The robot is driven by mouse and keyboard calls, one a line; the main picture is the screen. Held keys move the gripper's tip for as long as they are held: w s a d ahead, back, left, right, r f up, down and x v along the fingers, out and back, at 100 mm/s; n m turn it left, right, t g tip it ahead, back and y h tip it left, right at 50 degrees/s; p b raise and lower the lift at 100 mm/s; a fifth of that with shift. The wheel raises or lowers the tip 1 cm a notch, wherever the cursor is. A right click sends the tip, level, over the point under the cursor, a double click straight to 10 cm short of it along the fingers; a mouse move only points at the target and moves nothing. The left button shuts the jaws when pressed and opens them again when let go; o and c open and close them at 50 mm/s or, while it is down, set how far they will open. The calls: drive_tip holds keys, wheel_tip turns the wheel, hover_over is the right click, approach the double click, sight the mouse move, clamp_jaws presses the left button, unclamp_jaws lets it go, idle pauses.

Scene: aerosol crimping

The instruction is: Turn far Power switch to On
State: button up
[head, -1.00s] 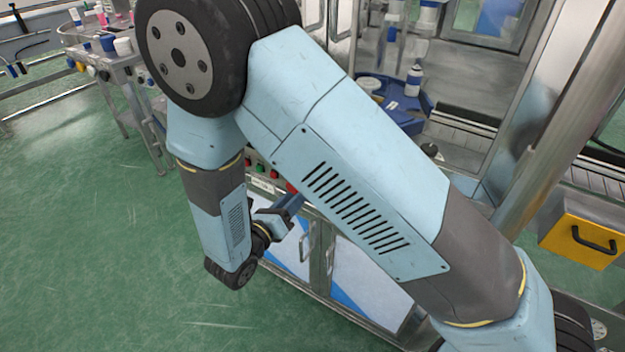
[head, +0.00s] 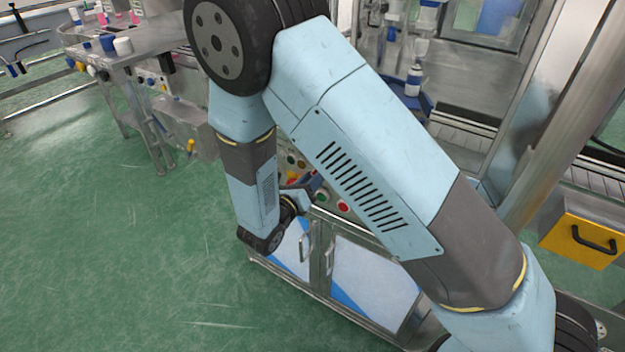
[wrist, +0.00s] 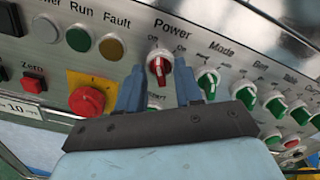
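In the wrist view, a red Power switch (wrist: 159,67) sits on a metal panel under the label "Power", with small Off and On marks above it. Its knob stands roughly upright; which mark it points to I cannot tell for sure. My gripper (wrist: 160,82) is open, with one blue finger to the left and one to the right of the knob. Whether either finger touches it I cannot tell. In the head view my gripper (head: 312,184) is at the panel front, partly behind my arm, and the switch cannot be made out.
A row of green knobs (wrist: 208,82) lies right of the switch. Run and Fault lamps (wrist: 79,39) and a red emergency knob (wrist: 87,102) on a yellow plate lie left. Cabinet doors (head: 372,275) are below the panel. Green floor (head: 120,260) is clear at left.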

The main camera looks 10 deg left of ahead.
clamp_jaws()
drive_tip(key=shift+m, duration=0.3)
drive_tip(key=m, duration=1.1)
drive_tip(key=shift+s+f, duration=0.1)
idle(0.3)
drive_tip(key=shift+m, duration=0.3)
idle(0.3)
unclamp_jaws()
drive_tip(key=shift+a, duration=0.1)
